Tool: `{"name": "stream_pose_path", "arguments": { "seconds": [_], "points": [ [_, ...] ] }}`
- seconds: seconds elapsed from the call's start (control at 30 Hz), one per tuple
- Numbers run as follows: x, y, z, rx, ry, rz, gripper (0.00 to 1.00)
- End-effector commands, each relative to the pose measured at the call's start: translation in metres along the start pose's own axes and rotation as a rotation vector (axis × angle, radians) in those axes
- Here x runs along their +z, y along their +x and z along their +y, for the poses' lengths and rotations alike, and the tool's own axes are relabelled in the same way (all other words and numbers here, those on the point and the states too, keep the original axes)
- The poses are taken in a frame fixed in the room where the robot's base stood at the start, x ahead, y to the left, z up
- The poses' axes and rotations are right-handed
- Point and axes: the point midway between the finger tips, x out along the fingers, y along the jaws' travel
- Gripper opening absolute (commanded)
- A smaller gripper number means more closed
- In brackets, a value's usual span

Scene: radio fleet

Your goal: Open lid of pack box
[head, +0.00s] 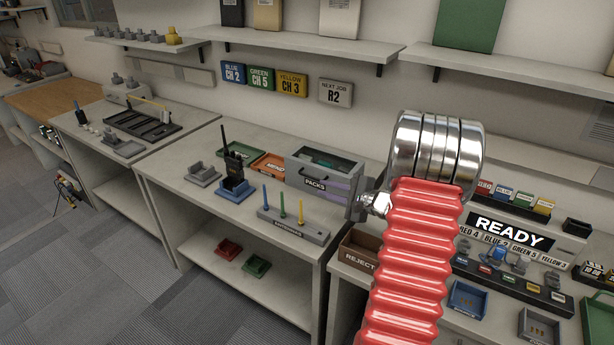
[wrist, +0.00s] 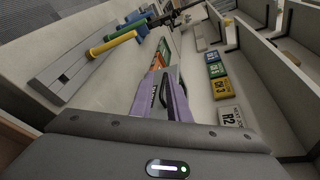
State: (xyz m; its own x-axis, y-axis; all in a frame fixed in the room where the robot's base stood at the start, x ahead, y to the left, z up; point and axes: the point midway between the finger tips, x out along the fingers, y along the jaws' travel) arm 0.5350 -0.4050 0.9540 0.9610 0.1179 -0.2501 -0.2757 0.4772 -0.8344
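The pack box (head: 330,189), labelled PACKS, stands on the middle bench against the wall in the head view. My red ribbed arm hides the area right of the box in the head view.
A pen holder (head: 294,226) with blue, green and yellow sticks stands in front of the box. A black radio in a blue dock (head: 236,190) and an orange tray (head: 268,163) are left of it. A brown reject bin (head: 356,262) is at right. A shelf (head: 300,44) runs above.

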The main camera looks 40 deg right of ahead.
Motion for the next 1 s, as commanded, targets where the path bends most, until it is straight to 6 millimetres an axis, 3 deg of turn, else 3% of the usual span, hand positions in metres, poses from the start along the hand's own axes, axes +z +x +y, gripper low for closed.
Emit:
{"name": "stream_pose_path", "arguments": {
  "seconds": [0.03,0.1,0.2,0.67,1.0],
  "points": [
    [-0.018,-0.005,0.0,-0.027,0.022,0.024,0.15],
    [-0.035,-0.011,-0.001,-0.056,0.044,0.048,0.15],
    [-0.046,-0.015,-0.002,-0.078,0.058,0.065,0.15],
    [-0.046,-0.01,-0.002,-0.079,0.058,0.065,0.15],
    [-0.048,0.031,-0.005,-0.077,0.057,0.062,0.15]
  ]
}}
